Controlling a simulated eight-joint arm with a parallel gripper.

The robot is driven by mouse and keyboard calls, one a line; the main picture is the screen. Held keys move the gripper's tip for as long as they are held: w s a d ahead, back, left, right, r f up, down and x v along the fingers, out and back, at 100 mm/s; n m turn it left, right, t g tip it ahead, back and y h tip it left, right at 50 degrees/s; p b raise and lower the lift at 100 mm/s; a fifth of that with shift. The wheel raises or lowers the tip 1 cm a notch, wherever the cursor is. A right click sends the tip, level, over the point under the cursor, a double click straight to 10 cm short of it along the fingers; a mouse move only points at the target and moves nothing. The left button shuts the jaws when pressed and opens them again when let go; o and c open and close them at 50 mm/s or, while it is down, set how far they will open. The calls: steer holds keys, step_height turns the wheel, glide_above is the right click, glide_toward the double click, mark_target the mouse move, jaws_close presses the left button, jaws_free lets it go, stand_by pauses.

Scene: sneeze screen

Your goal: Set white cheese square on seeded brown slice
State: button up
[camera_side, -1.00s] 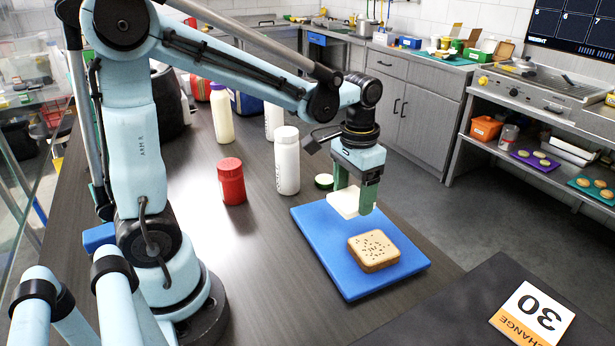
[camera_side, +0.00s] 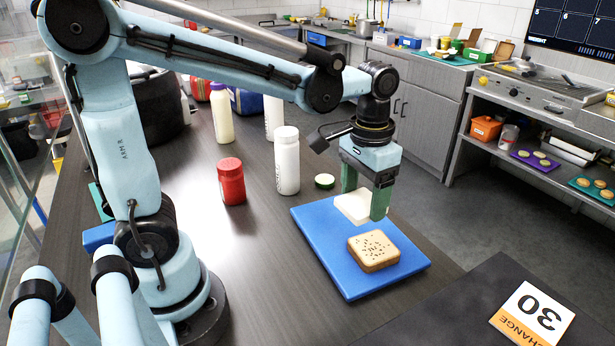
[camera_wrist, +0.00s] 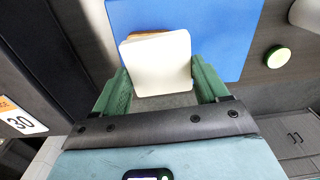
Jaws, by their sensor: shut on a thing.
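The white cheese square (camera_side: 354,206) is held between the green fingers of my gripper (camera_side: 365,204). The jaws are shut on it, above the back part of the blue board. In the wrist view the cheese (camera_wrist: 157,65) lies flat between the two fingers (camera_wrist: 160,88). The seeded brown slice (camera_side: 373,250) lies on the front part of the blue board, in front of my gripper and apart from the cheese in the side view. In the wrist view the cheese hides most of the slice, and only a brown edge (camera_wrist: 150,34) shows behind it.
The blue board (camera_side: 330,262) lies on the dark counter. A dark surface with a "30" card (camera_side: 531,314) is at front right.

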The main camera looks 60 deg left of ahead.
mark_target(375, 246)
steer(key=shift+m, duration=0.7)
steer(key=shift+w+d+f, duration=1.1)
steer(key=shift+w+f, duration=0.25)
steer(key=shift+f, duration=0.05)
steer(key=shift+f, duration=0.1)
steer(key=shift+f, duration=2.3)
steer(key=shift+f, duration=0.6)
steer(key=o, duration=1.1)
steer(key=shift+r, duration=0.1)
step_height(375, 246, up, 12)
steer(key=shift+f, duration=0.1)
